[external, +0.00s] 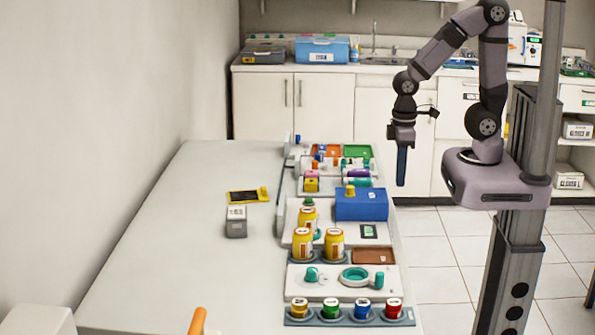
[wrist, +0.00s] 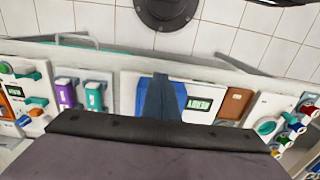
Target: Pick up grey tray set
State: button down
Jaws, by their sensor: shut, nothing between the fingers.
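A dark grey lidded tray box (external: 264,55) sits at the left end of the back counter, beside a blue box. A small grey box with a white label (external: 236,222) stands on the long white table; I cannot tell which of these is the grey tray set. My gripper (external: 401,184) points down, shut and empty, in the air to the right of the table's right edge, well apart from both grey things. In the wrist view its closed fingers (wrist: 163,88) show in front of the blue block, and neither grey box is seen clearly.
A blue block (external: 361,204), yellow jars (external: 303,243), a brown tray (external: 375,255) and coloured bottles (external: 362,308) crowd the table's right side. A black-and-yellow item (external: 246,195) lies near the small grey box. The table's left side is mostly clear. The blue box (external: 322,50) stands on the back counter.

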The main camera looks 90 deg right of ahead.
jog(key=shift+c, duration=2)
grip_release()
